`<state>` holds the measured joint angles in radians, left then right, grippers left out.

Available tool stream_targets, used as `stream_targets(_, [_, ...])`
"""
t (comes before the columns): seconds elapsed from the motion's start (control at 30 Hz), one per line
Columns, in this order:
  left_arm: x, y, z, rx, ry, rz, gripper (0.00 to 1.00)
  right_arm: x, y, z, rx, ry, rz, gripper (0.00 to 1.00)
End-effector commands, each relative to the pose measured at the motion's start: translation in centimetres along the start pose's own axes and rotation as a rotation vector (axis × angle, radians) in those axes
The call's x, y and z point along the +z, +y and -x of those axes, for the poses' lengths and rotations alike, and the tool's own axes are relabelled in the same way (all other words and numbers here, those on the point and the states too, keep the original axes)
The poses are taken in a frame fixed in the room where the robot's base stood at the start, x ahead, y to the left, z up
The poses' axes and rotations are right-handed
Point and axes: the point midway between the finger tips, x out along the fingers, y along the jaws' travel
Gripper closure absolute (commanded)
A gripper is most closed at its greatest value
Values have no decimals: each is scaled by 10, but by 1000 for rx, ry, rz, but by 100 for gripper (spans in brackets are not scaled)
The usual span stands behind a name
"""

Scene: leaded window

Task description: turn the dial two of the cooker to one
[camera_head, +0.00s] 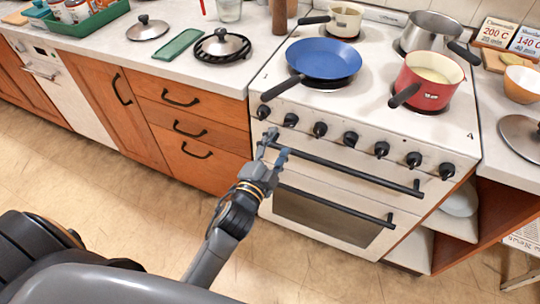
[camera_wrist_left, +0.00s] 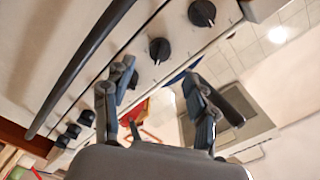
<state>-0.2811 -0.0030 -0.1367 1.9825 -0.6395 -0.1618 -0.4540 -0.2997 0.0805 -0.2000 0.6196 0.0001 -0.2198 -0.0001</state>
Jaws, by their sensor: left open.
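The white cooker (camera_head: 300,105) has a row of several black dials along its front edge. From the left, the first dial (camera_head: 263,112) and the second dial (camera_head: 290,120) are nearest my left gripper (camera_head: 273,145). I cannot read their markings or settings. The left gripper is open and empty, just below these two dials and near the left end of the upper handle bar. In the left wrist view, the gripper (camera_wrist_left: 158,75) has its fingers spread, with a black dial (camera_wrist_left: 159,48) just beyond them and another dial (camera_wrist_left: 202,13) farther up. My right gripper is not in view.
The upper black handle bar (camera_head: 345,166) runs below the dials; the oven door handle (camera_head: 335,206) is lower. A blue pan (camera_head: 325,60), a red pot (camera_head: 432,82) and other cookware stand on top. Wooden drawers (camera_head: 190,125) with handles lie left. The floor in front is clear.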

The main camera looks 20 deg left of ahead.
Motion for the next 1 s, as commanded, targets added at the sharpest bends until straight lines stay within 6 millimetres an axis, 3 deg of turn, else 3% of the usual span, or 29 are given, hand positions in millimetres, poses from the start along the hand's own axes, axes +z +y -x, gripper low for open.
stream_targets(0.1, [0, 0, 24, 1, -3, 1, 42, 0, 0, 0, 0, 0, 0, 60])
stream_targets(0.3, [0, 0, 44, 1, -1, 0, 42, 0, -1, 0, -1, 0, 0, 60])
stream_targets(0.9, [0, 0, 48, 0, -1, 0, 42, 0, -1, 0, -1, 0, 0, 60])
stream_targets(1.0, [5, 11, 47, 24, -10, 14, 42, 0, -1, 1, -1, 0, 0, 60])
